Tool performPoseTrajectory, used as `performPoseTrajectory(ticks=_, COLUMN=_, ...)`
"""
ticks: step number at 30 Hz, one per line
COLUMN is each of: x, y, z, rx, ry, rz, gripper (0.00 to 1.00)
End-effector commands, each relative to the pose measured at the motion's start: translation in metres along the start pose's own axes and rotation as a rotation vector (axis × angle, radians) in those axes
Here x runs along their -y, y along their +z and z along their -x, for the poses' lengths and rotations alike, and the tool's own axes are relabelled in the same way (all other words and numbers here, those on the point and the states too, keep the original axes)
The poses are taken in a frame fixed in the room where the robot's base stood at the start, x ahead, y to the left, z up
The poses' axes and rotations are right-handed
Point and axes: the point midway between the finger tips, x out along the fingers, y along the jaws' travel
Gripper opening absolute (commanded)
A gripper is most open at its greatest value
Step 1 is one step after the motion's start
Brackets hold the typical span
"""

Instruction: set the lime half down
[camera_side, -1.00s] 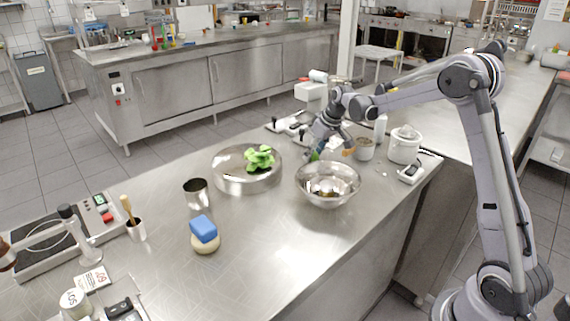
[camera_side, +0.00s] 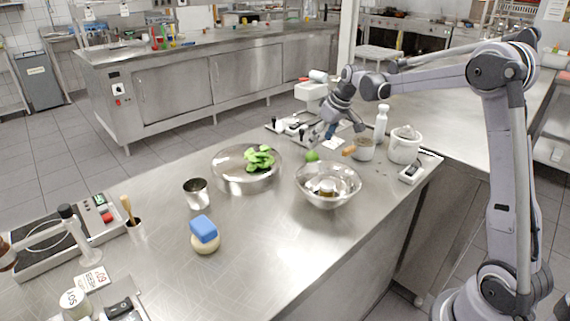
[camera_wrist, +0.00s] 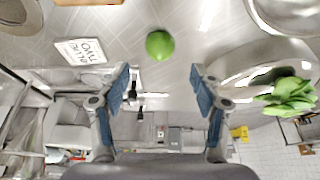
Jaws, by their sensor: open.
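The lime half (camera_side: 312,156) rests on the steel counter (camera_side: 270,235), between the bowl with green leaves and the shiny metal bowl. In the wrist view the lime half (camera_wrist: 160,45) shows its rounded green skin; its cut face is not visible. My gripper (camera_side: 329,134) is above and just behind it in the side view, apart from it. In the wrist view my gripper (camera_wrist: 165,83) has its blue-padded fingers spread wide with nothing between them.
The metal bowl (camera_side: 328,201) stands in front of the lime, the wide bowl (camera_side: 246,184) with leaves (camera_side: 260,157) to its left. A small pot (camera_side: 364,150), a white bottle (camera_side: 381,124) and a white juicer (camera_side: 404,148) stand to the right. A printed card (camera_wrist: 81,51) lies near the lime.

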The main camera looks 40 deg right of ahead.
Motion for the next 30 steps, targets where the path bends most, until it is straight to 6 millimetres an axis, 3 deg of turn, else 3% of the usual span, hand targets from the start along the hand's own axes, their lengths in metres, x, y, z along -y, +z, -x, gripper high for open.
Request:
performPoseTrajectory(ticks=6, x=-0.001, y=0.000, z=0.038, rx=0.000, ry=0.000, rz=0.000, gripper=0.65)
performPoseTrajectory(ticks=14, x=0.005, y=0.002, z=0.059, rx=-0.002, ry=0.001, rz=0.001, gripper=0.65)
performPoseTrajectory(ticks=20, x=0.047, y=0.022, z=0.084, rx=-0.027, ry=0.010, rz=0.006, gripper=0.65)
performPoseTrajectory(ticks=30, x=0.136, y=0.104, z=0.122, rx=-0.108, ry=0.023, rz=0.005, gripper=0.65)
